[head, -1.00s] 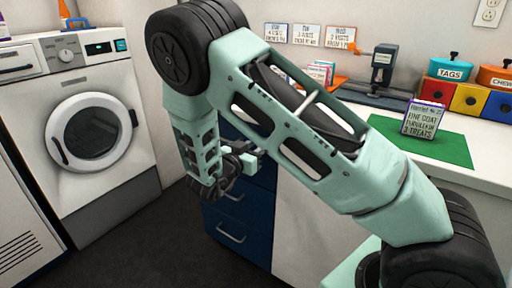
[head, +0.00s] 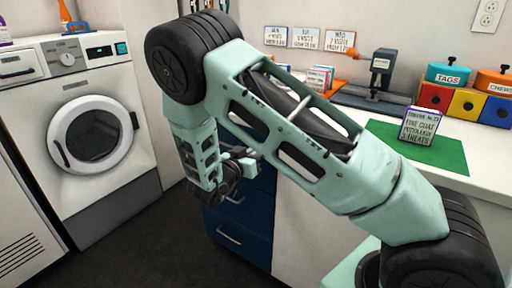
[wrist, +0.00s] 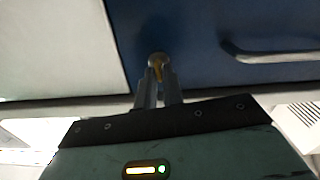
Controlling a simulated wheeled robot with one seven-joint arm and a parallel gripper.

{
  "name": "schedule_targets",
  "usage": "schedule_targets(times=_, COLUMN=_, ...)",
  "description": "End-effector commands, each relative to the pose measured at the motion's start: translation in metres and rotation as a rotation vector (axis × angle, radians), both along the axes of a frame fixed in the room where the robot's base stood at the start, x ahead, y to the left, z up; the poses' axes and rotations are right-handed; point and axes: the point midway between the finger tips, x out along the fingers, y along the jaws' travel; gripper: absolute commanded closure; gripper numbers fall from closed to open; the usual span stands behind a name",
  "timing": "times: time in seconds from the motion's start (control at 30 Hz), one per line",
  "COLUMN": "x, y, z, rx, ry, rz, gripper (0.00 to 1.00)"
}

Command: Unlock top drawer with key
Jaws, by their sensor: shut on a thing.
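The blue drawer front (wrist: 205,60) fills the middle and right of the wrist view, with a grey bar handle (wrist: 270,56) at right. A round metal lock (wrist: 156,59) sits near the drawer's left edge. My gripper (wrist: 158,82) is shut on a small brass key (wrist: 158,72), whose end is at the lock face. How deep the key sits cannot be told. In the head view my gripper (head: 248,161) is close to the blue drawer unit (head: 243,219) under the counter; my arm hides much of its upper part, and the key cannot be made out there.
The white counter (head: 482,183) above holds a green mat (head: 447,157) with a treat box (head: 419,125), and coloured tins farther right. A white washer (head: 119,187) stands at left. Dark floor (head: 160,245) is clear between washer and drawers.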

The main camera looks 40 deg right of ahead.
Motion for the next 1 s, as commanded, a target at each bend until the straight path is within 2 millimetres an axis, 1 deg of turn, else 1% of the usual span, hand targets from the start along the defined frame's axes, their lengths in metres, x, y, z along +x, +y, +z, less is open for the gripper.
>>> schedule_targets(times=0.03, x=0.0, y=0.0003, z=0.0046, rx=-0.011, ry=0.036, rz=0.001, gripper=1.0)
schedule_targets(times=0.17, x=0.0006, y=0.0001, z=0.0051, rx=-0.05, ry=0.143, rz=0.001, gripper=1.0)
schedule_targets(times=1.0, x=0.0042, y=0.0018, z=-0.0013, rx=-0.321, ry=0.892, rz=0.0, gripper=1.0)
